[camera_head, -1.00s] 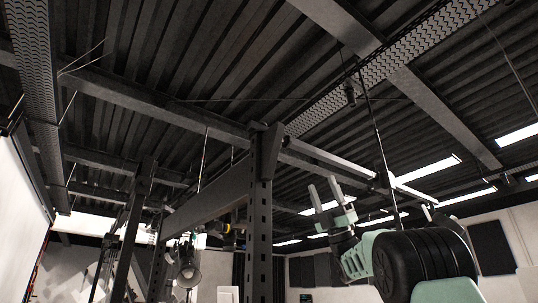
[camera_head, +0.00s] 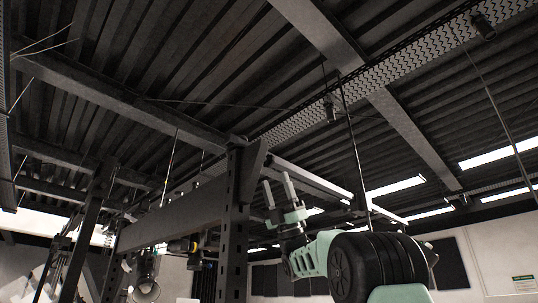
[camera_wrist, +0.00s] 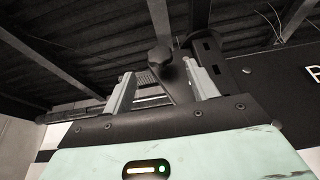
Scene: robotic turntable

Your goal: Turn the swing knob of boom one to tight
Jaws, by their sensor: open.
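A dark lobed knob (camera_wrist: 158,55) shows in the wrist view, beyond and between my two fingertips, on a black tapering bracket (camera_wrist: 178,84). I cannot tell whether it is tight or loose. My gripper (camera_wrist: 160,70) is open, with its pale fingers apart and nothing visibly held. In the head view my gripper (camera_head: 278,183) points upward, just right of a dark slotted upright post (camera_head: 236,215). I cannot make out the knob in the head view. A long dark beam (camera_head: 185,212) runs left from the post, and a thinner rail (camera_head: 315,182) runs right behind my gripper.
A dark plate with a white letter (camera_wrist: 290,75) is at the right of the wrist view. A thin rod (camera_head: 355,150) hangs behind my arm. A round lamp (camera_head: 146,290) and small fittings hang below the beam. Ceiling girders are high above.

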